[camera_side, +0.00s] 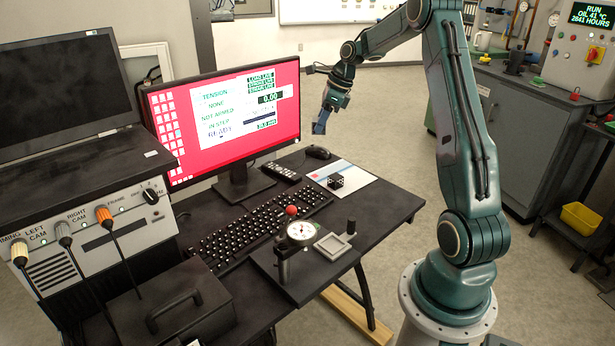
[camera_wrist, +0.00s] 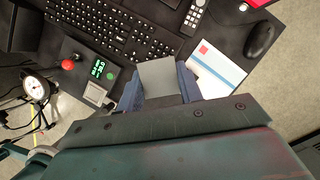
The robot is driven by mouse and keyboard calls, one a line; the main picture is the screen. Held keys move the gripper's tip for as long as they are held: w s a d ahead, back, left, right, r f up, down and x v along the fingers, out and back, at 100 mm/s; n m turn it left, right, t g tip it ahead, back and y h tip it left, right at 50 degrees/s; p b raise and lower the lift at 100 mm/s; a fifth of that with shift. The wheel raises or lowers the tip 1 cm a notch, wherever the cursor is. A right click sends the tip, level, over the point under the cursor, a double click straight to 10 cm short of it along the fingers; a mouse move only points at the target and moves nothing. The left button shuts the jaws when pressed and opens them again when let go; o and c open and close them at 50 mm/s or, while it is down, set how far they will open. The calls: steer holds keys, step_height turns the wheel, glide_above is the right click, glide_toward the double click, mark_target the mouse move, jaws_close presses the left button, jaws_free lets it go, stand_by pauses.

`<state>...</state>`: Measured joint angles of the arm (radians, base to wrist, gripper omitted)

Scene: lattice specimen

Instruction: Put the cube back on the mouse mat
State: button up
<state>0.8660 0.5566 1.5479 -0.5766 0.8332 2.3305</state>
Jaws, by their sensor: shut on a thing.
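My gripper (camera_side: 326,112) is raised in the air, above and apart from the desk. It is shut on a grey block (camera_side: 320,127). In the wrist view the grey block (camera_wrist: 160,77) shows a flat square face between the two blue fingers. The mouse mat (camera_side: 357,173), white with a red mark and a blue strip, lies on the desk below. A small black cube with pale dots (camera_side: 336,181) sits on it in the side view. In the wrist view the mat (camera_wrist: 217,68) is partly covered by my gripper, and I cannot see the black cube there.
The monitor (camera_side: 225,115) stands behind the keyboard (camera_side: 262,228). A remote (camera_side: 282,173) and a mouse (camera_side: 317,152) lie near the mat.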

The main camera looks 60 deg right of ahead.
steer(key=w+d+f+m+h, duration=0.1)
steer(key=w+d+m, duration=0.3)
steer(key=d, duration=0.6)
steer(key=shift+w+f+m+h, duration=0.3)
steer(key=shift+f+m+h, duration=0.1)
steer(key=shift+f, duration=0.25)
steer(key=shift+f, duration=0.15)
step_height(320, 180, down, 20)
steer(key=shift+r, duration=0.15)
steer(key=o, duration=1)
